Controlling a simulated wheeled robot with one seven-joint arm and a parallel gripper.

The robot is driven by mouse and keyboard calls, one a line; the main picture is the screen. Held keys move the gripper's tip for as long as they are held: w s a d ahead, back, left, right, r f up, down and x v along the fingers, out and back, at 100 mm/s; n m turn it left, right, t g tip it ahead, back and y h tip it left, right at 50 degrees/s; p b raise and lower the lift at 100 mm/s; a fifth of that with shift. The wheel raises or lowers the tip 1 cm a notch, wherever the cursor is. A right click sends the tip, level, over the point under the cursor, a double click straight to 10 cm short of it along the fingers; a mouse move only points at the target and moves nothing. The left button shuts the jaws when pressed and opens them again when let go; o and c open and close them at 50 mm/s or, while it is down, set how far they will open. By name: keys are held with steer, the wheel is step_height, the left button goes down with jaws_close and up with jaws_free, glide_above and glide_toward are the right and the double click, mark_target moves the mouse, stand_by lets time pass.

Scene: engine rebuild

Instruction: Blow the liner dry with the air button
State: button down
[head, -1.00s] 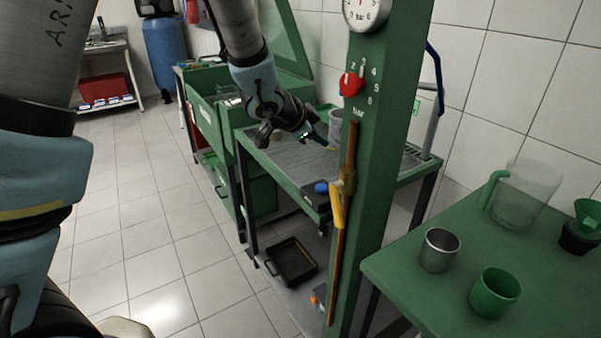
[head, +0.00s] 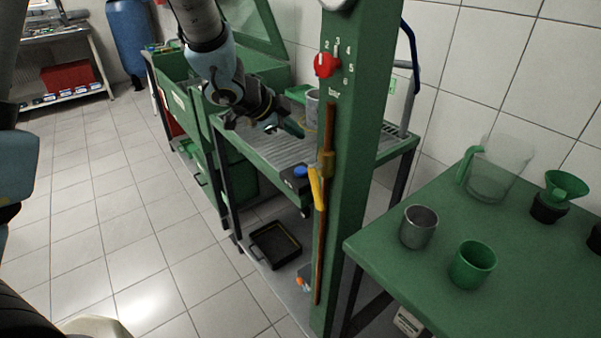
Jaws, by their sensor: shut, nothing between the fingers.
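The liner looks to be the grey cylinder (head: 312,106) standing on the ribbed drain table (head: 262,153), partly hidden behind the green post. A blue button (head: 301,171) sits on a dark block at the table's front edge; it may be the air button. My gripper (head: 283,130) is over the table, left of the cylinder and above and behind the blue button, touching neither as far as I can see. Its fingers are small and dark here, and it is shut and empty.
The green post (head: 345,190) with a red knob (head: 325,65) and a yellow handle (head: 316,187) stands close in front. A green side table (head: 440,300) holds a metal cup (head: 418,227), a green cup (head: 472,265) and a clear jug (head: 495,170). A black tray (head: 275,246) lies below.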

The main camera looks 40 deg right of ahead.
mark_target(297, 171)
step_height(297, 171, down, 8)
steer(key=b, duration=0.6)
steer(key=shift+r, duration=0.15)
stand_by(1.5)
steer(key=shift+f+b, duration=0.45)
steer(key=shift+f+b, duration=0.45)
steer(key=shift+f, duration=0.1)
stand_by(0.6)
steer(key=shift+r, duration=0.15)
steer(key=shift+r+p, duration=0.85)
steer(key=shift+p, duration=0.2)
steer(key=shift+r, duration=0.15)
step_height(297, 171, up, 5)
steer(key=p, duration=0.5)
